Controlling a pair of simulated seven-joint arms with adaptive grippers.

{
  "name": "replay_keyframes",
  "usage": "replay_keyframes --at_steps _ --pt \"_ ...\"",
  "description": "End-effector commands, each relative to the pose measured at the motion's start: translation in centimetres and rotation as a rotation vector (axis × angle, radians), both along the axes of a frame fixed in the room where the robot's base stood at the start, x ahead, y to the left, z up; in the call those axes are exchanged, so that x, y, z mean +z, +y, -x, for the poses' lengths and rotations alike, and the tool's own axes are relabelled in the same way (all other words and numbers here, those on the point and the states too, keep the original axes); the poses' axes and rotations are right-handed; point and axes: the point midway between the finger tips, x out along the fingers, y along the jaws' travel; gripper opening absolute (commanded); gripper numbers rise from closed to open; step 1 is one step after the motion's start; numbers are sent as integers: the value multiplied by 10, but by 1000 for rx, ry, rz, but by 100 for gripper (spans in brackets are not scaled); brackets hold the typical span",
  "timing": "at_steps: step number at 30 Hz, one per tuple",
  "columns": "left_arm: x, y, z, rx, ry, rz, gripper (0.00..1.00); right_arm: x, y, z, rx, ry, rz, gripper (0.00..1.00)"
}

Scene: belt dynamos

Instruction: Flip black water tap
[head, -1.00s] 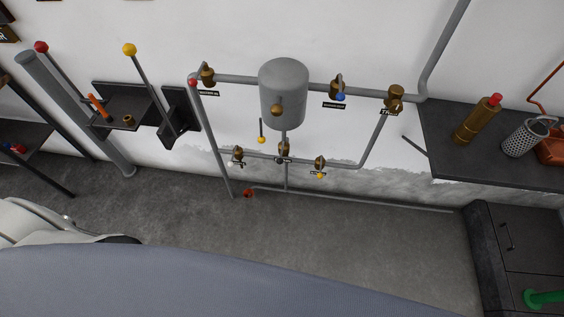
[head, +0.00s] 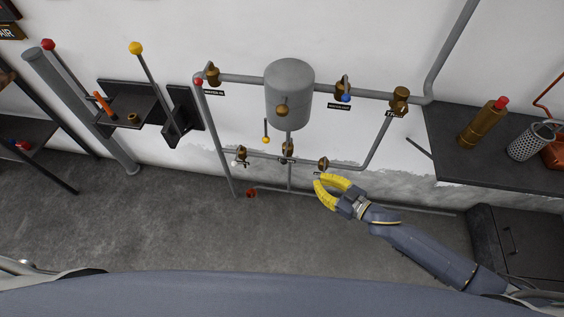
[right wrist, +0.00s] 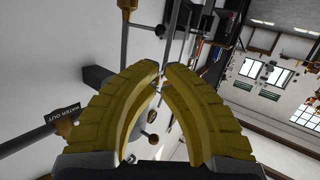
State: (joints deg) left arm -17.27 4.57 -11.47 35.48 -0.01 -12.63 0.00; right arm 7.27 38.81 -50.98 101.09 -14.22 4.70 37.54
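A black tap cannot be told apart for sure at this size. Along the lower pipe are small brass taps: a left one (head: 241,154), a middle one (head: 288,147) with a dark label below, and a right one (head: 323,163). My right gripper (head: 319,180) has yellow curved fingers and is just below the right tap, hiding its lower part. In the right wrist view, its fingertips (right wrist: 160,67) are close together with a narrow gap. Nothing is clearly held, and contact cannot be told. My left gripper is not in view.
A grey tank (head: 289,88) hangs above the lower pipe. A blue-knobbed tap (head: 344,92) is to its right. A dark counter (head: 455,150) holding a brass bottle (head: 483,124) stands at the right. The floor below the pipes is mostly clear.

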Motion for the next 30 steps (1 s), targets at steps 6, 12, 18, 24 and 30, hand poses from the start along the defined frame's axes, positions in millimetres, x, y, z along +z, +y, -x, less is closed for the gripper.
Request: replay_keyframes --at_steps 6,12,18,24,30 --pt "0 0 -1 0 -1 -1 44 0 4 -4 -10 50 -50 0" --pt "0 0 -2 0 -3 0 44 -4 22 -20 -11 50 -51 0" --pt "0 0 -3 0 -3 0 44 -12 49 -43 -12 50 -50 0" --pt "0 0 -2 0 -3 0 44 -19 74 -63 -11 50 -49 0" --pt "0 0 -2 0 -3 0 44 -23 93 -78 -12 50 -49 0"
